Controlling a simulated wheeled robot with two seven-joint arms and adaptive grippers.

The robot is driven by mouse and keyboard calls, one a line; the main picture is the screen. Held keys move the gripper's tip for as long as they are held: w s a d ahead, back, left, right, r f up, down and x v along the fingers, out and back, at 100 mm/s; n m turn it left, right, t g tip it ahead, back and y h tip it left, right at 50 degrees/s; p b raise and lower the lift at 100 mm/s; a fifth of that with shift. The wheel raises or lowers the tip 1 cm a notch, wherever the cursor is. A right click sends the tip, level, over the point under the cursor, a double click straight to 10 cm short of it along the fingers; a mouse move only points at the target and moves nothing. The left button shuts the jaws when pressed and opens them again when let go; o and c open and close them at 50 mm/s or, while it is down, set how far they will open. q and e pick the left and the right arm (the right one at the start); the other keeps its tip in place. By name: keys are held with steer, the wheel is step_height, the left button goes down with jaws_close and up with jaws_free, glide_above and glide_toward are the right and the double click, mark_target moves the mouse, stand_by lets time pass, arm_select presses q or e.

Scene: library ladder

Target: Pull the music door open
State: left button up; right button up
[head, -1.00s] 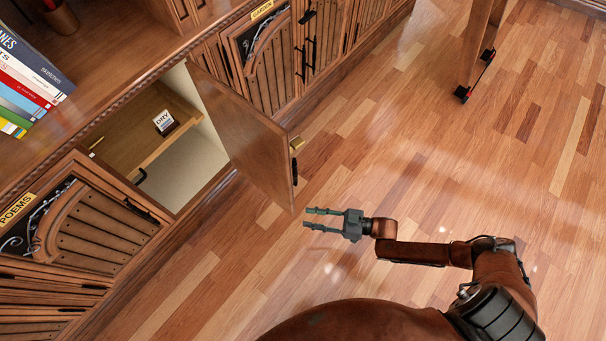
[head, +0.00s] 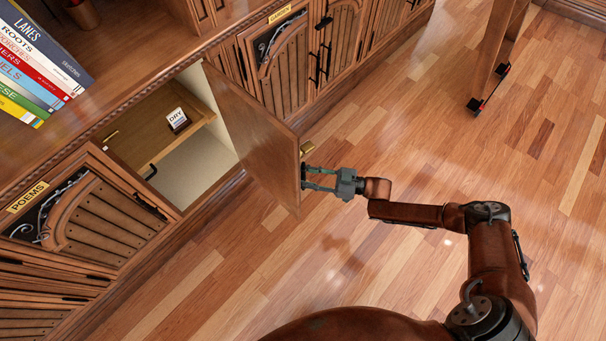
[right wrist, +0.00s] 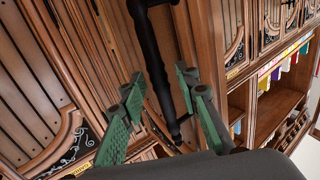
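A wooden cabinet door (head: 262,135) stands swung out from its compartment; the brass plate (head: 306,149) on its face is seen edge-on, so I cannot read whether it says music. Its black bar handle (right wrist: 155,75) shows in the right wrist view, running between my fingers. My right gripper (head: 312,178) is at the door's outer face, by the handle. In the right wrist view its green-padded fingers (right wrist: 158,108) are apart, one on each side of the bar, with gaps visible. My left gripper is not in view.
The open compartment (head: 190,165) holds a shelf with a small box marked DRY (head: 178,120). A closed POEMS door (head: 105,220) is at left. Books (head: 40,65) stand on the ledge above. A wheeled wooden ladder foot (head: 488,70) is at upper right. The floor around my arm is clear.

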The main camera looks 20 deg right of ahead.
steer(key=shift+a, duration=0.1)
steer(key=shift+c, duration=0.4)
jaws_close()
steer(key=shift+w, duration=0.1)
